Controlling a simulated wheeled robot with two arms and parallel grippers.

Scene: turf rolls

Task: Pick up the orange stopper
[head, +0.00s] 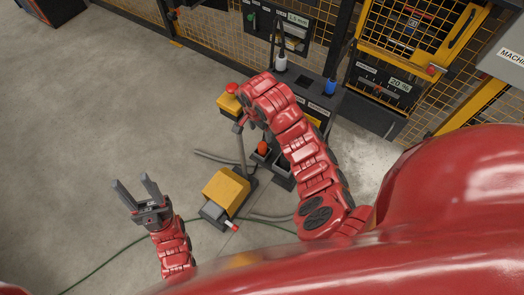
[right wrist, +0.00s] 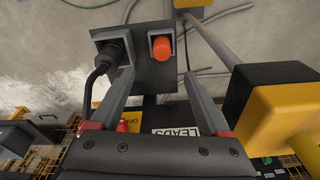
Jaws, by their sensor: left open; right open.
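The orange stopper (right wrist: 162,48) sits in a square grey socket on a dark panel in the right wrist view. It also shows as a small orange spot in the head view (head: 262,147), below my right arm. My right gripper (right wrist: 157,77) is open and empty. In the right wrist view its two fingers reach toward the panel, and the stopper appears just beyond the fingertips, nearer the right finger. In the head view my right arm largely hides that gripper. My left gripper (head: 133,182) is open and empty over bare floor at the left.
A black plug (right wrist: 112,52) with a cable fills the socket left of the stopper. A yellow box (right wrist: 270,110) on a post stands close to the right finger; its red button (head: 231,88) shows in the head view. A yellow pedal unit (head: 226,188) and hoses lie on the floor.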

